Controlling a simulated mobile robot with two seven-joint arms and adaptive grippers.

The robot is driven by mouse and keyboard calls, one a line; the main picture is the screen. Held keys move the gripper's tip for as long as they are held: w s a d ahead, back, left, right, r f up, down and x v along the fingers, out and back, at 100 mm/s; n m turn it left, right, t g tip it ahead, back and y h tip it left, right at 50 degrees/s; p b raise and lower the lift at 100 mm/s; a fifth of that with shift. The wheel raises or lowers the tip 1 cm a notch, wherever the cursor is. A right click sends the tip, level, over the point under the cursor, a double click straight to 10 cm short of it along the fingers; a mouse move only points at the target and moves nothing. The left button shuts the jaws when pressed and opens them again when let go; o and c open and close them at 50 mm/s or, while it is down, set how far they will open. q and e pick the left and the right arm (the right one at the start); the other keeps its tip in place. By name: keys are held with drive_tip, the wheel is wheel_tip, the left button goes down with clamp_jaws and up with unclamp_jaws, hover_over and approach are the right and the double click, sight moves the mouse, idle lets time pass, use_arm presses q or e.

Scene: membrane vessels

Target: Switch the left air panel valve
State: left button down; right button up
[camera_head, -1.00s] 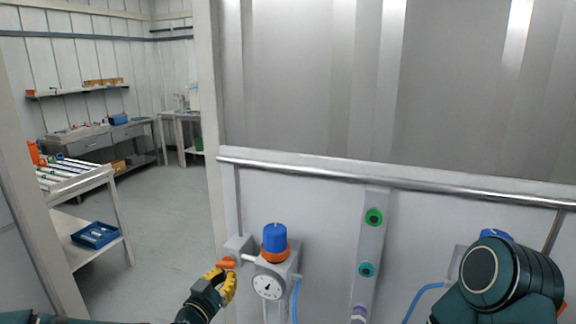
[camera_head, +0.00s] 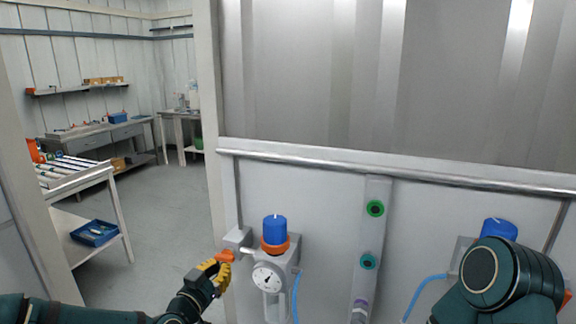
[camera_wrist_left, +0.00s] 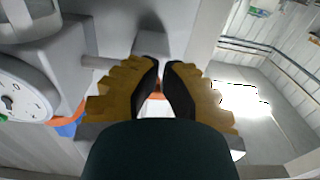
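The left air panel's regulator, with a blue knob (camera_head: 275,230), an orange collar and a round dial (camera_head: 266,278), hangs on the grey wall. An orange valve handle (camera_head: 226,256) sits at its left beside a grey block (camera_head: 237,240). My left gripper (camera_head: 221,267), with yellow fingers, is at the handle from below left. In the left wrist view its black fingertips (camera_wrist_left: 160,68) are close together, with orange handle (camera_wrist_left: 155,88) showing in the narrow gap; they appear closed around it, partly hiding it. My right gripper is out of view; only its arm shows.
A second regulator with a blue knob (camera_head: 499,229) is partly hidden behind my right arm. Between the panels a strip (camera_head: 372,240) carries green and teal ports. A metal rail (camera_head: 380,172) runs above. An open doorway and floor (camera_head: 165,220) lie left.

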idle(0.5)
use_arm(q)
drive_tip(key=b+v, duration=0.1)
drive_tip(key=v, duration=0.5)
drive_tip(key=shift+a+f, duration=0.15)
drive_tip(key=shift+f, duration=0.2)
idle(0.4)
